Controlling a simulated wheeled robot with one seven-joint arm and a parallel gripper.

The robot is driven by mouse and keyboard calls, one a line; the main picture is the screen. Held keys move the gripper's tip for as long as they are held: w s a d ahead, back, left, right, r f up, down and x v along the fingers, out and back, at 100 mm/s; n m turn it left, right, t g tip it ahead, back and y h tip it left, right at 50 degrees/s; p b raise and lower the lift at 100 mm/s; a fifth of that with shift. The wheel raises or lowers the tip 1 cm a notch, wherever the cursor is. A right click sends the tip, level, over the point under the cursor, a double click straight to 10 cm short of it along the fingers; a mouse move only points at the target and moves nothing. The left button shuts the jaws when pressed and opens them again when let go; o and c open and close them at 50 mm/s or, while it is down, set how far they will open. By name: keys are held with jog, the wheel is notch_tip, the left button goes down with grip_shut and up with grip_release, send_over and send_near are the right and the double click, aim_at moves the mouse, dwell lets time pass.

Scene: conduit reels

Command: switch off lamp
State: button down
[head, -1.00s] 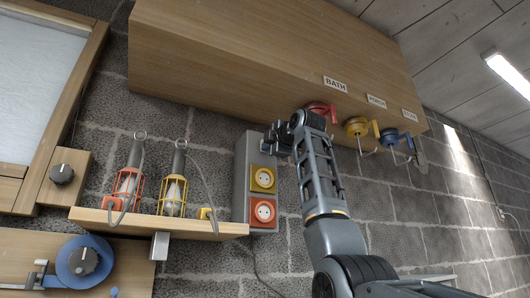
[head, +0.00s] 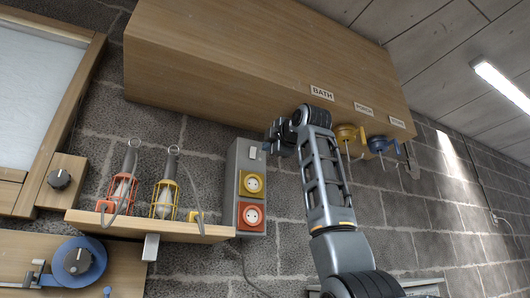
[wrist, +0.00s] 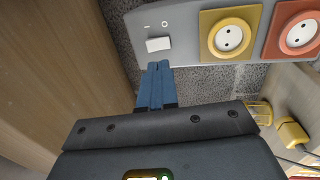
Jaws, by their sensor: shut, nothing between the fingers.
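A grey socket box (head: 240,158) on the block wall carries a white rocker switch (head: 252,153) above a yellow socket and a red socket. In the wrist view the switch (wrist: 158,44) has I and O marks beside it. My gripper (head: 270,143) is beside the box's upper right. In the wrist view its blue fingertips (wrist: 158,66) are shut and empty, close to the switch; I cannot tell if they touch. A red caged lamp (head: 122,188) and a yellow caged lamp (head: 164,199) stand on a shelf to the left. I cannot tell whether either is lit.
The wooden shelf (head: 150,228) holds a red plug (head: 105,206) and a yellow plug (head: 196,217). A large wooden cabinet (head: 240,60) overhangs the box. Yellow (head: 346,133) and blue (head: 378,144) reels hang at right. A dial wheel (head: 78,262) is at lower left.

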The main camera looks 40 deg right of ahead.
jog(key=b+v, duration=0.1)
jog(key=v, duration=0.4)
jog(key=shift+s+a+f+b, duration=0.1)
jog(key=shift+s+b, duration=0.2)
